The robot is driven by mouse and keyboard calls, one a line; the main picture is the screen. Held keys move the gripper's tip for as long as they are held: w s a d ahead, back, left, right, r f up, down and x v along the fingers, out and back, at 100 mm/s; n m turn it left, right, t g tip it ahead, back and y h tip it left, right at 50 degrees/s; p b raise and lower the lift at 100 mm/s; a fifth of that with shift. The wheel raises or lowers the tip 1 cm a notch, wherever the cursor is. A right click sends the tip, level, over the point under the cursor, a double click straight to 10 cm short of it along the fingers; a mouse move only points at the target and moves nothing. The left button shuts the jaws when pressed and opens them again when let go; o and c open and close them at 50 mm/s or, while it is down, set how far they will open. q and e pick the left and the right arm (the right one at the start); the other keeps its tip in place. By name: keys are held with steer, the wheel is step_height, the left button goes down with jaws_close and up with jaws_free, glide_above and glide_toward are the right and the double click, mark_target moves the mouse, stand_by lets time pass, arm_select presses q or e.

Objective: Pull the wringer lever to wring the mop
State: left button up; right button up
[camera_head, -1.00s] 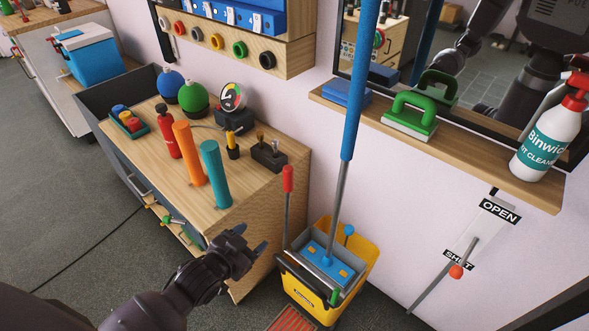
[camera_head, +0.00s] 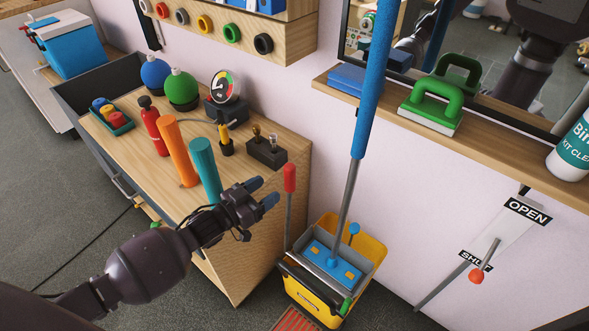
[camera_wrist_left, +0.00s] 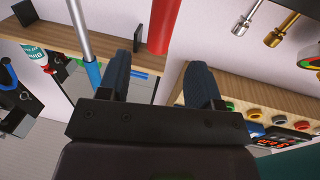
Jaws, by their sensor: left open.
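The wringer lever (camera_head: 289,178) is a grey rod with a red grip, standing upright at the left side of the yellow mop bucket (camera_head: 372,250). The mop (camera_head: 371,90) has a blue handle and stands tilted, its blue head (camera_head: 331,262) in the grey wringer. My left gripper (camera_head: 263,193) is open and empty, just left of the red grip and apart from it. In the left wrist view, the red grip (camera_wrist_left: 163,22) shows beyond and between the two fingers of my left gripper (camera_wrist_left: 165,68). My right gripper is not directly in view.
A wooden bench (camera_head: 255,215) with an orange cylinder (camera_head: 180,150), a teal cylinder (camera_head: 206,170) and a gauge (camera_head: 225,88) lies beside my left arm. A shelf (camera_head: 490,140) and a mirror are behind the mop. A wall lever (camera_head: 476,276) is at the right.

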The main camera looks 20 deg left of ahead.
mark_target(285, 179)
arm_select(q)
steer(key=x, duration=0.4)
steer(key=b+x, duration=0.1)
steer(key=x, duration=0.3)
steer(key=shift+w+d+f, duration=0.15)
steer(key=shift+w+f, duration=0.1)
steer(key=shift+w, duration=0.05)
steer(key=shift+b+x, duration=0.4)
steer(key=shift+x, duration=0.45)
steer(key=shift+r, duration=0.15)
steer(key=shift+c, duration=0.4)
jaws_close()
